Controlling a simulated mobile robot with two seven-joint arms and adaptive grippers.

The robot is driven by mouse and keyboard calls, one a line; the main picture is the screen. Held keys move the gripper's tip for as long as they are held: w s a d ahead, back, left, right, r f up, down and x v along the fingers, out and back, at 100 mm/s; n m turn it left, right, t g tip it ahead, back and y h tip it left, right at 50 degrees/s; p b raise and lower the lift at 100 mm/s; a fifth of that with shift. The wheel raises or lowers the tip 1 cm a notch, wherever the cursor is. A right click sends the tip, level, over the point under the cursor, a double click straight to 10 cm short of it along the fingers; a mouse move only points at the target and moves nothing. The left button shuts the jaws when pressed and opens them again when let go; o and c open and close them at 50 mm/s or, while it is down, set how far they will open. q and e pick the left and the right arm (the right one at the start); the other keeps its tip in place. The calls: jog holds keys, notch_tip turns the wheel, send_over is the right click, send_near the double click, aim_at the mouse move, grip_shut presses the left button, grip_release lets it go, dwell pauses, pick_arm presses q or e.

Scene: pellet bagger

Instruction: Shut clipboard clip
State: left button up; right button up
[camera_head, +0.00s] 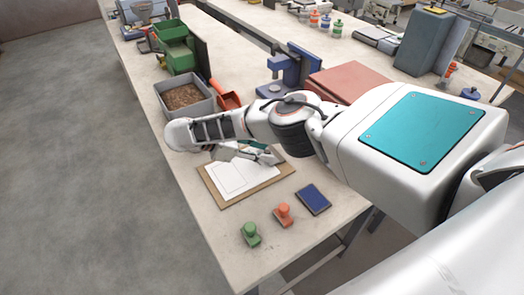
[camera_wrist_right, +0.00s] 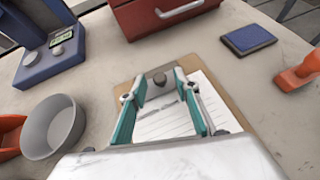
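The clipboard (camera_head: 262,186) is a brown board with white paper (camera_head: 228,180), lying flat on the table in the head view. It also shows in the right wrist view (camera_wrist_right: 221,98). Its grey metal clip (camera_wrist_right: 160,79), with a dark round part, sits at the board's end; I cannot tell whether the clip is raised or shut. My right gripper (camera_head: 262,155) is over the clip end. In the right wrist view its teal-padded fingers (camera_wrist_right: 160,80) are apart, with the clip showing between their tips. I cannot tell whether they touch it. My left gripper is not in view.
A blue pad (camera_head: 313,199), an orange stamp (camera_head: 283,214) and a green stamp (camera_head: 250,234) lie nearer. A grey bin of pellets (camera_head: 212,107), an orange scoop (camera_head: 229,101), a blue device (camera_head: 290,65) and a red box (camera_head: 347,84) stand beyond.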

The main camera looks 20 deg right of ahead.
jog(key=v, duration=0.7)
jog(key=shift+a+r, duration=0.1)
jog(key=shift+s, duration=0.1)
dwell(0.4)
